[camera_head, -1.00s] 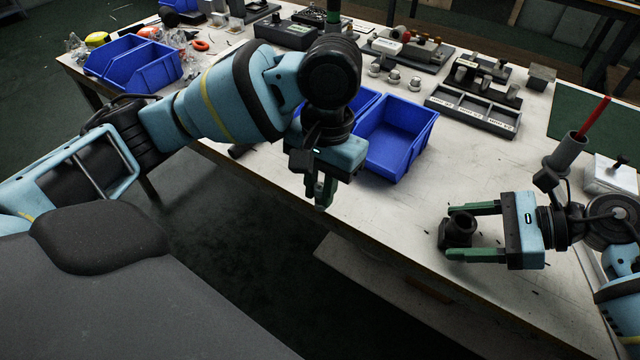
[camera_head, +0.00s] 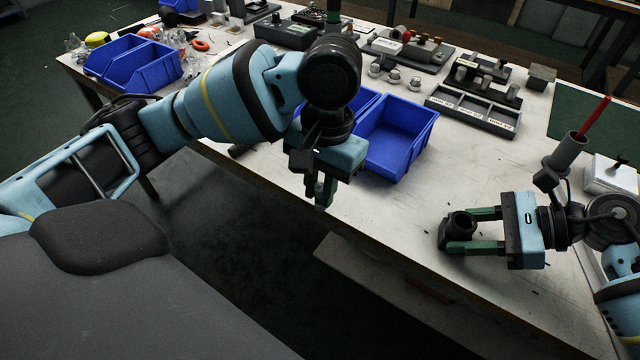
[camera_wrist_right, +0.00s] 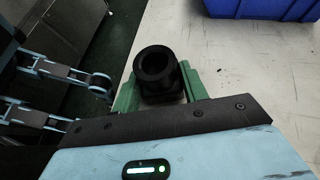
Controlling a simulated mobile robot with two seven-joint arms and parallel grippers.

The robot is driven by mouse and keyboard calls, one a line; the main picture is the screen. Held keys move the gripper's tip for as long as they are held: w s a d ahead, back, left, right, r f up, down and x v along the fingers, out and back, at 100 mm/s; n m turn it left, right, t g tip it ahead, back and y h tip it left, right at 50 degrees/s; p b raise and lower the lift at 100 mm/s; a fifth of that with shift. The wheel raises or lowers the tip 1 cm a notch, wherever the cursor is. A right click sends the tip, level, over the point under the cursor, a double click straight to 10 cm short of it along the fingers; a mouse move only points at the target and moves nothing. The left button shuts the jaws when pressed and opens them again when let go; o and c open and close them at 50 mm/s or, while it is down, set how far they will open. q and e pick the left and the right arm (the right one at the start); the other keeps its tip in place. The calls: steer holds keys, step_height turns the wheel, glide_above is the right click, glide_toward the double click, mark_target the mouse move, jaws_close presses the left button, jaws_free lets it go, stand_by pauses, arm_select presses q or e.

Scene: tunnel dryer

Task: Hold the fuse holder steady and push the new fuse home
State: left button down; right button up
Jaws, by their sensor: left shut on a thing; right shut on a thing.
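The fuse holder (camera_head: 461,222) is a black, round, open-topped socket standing near the front edge of the workbench. My right gripper (camera_head: 458,231) is shut on it, one green finger on each side. In the right wrist view the holder (camera_wrist_right: 156,66) sits between the green fingers (camera_wrist_right: 160,92) and its round mouth looks empty. My left gripper (camera_head: 322,190) points down at the bench's front edge, well left of the holder. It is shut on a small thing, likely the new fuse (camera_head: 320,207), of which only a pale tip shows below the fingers.
Blue bins (camera_head: 398,135) stand behind my left gripper. A grey compartment tray (camera_head: 473,109) lies further back. A grey cup with a red rod (camera_head: 569,150) stands behind my right wrist. The bench top (camera_head: 395,215) between my grippers is clear.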

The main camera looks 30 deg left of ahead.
stand_by(0.5)
arm_select(q)
steer(key=w+d+r+n+h, duration=0.1)
steer(key=w+d+r+n, duration=0.35)
steer(key=d, duration=0.55)
step_height(320, 180, up, 6)
steer(key=r+n, duration=0.1)
steer(key=n, duration=0.4)
glide_above(458, 231)
steer(key=w, duration=0.2)
steer(key=shift+s+d+f, duration=0.1)
steer(key=shift+d+f, duration=0.1)
steer(key=shift+f, duration=0.05)
steer(key=shift+f, duration=2.9)
steer(key=shift+f, duration=1.5)
steer(key=shift+r, duration=0.15)
steer(key=shift+r, duration=1)
